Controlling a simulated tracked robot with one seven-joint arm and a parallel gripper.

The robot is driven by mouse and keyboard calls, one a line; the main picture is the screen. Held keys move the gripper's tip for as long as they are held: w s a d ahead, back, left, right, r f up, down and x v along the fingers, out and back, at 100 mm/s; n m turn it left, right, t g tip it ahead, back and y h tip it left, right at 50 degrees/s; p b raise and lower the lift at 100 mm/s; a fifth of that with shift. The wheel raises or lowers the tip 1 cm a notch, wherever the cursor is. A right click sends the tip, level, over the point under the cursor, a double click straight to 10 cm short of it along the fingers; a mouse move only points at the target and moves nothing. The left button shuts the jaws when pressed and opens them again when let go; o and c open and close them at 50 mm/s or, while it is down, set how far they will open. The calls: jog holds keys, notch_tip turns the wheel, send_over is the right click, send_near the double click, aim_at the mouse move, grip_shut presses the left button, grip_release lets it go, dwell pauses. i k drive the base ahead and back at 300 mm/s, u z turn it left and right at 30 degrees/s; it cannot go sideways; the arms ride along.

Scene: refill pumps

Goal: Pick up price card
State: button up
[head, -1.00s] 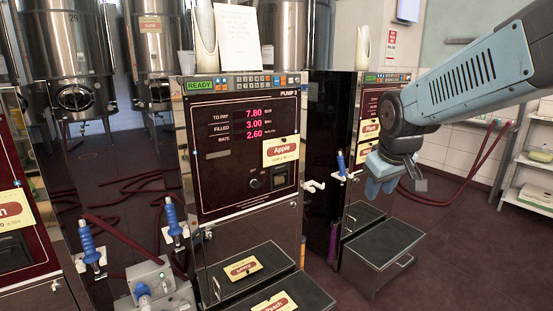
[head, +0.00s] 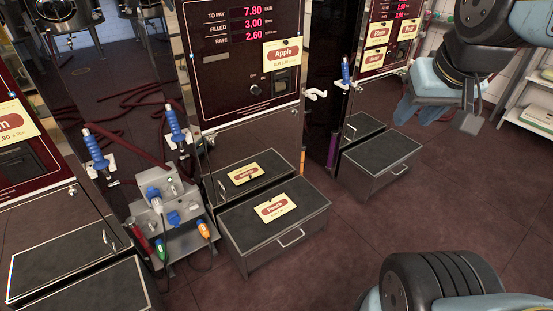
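Several cream price cards with red labels are in the head view. One card (head: 275,207) lies flat on the dark top of the drawer box in front of the middle pump. An "Apple" card (head: 283,53) is upright on the middle pump's front. My gripper (head: 432,112) hangs at the upper right, in the air right of the right pump, apart from the two lying cards.
The drawer box (head: 306,206) has a front handle. Left of it stands a grey unit (head: 166,211) with coloured plugs and cables. Blue nozzles (head: 96,147) hang nearby. The right pump has cards (head: 377,34) and its own box (head: 381,163). Open floor (head: 350,225) lies between the boxes and me.

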aim_at(275, 207)
jog(key=z, duration=0.05)
jog(key=k, duration=0.45)
jog(key=u, duration=0.65)
jog(key=i, duration=1.6)
jog(key=z, duration=0.2)
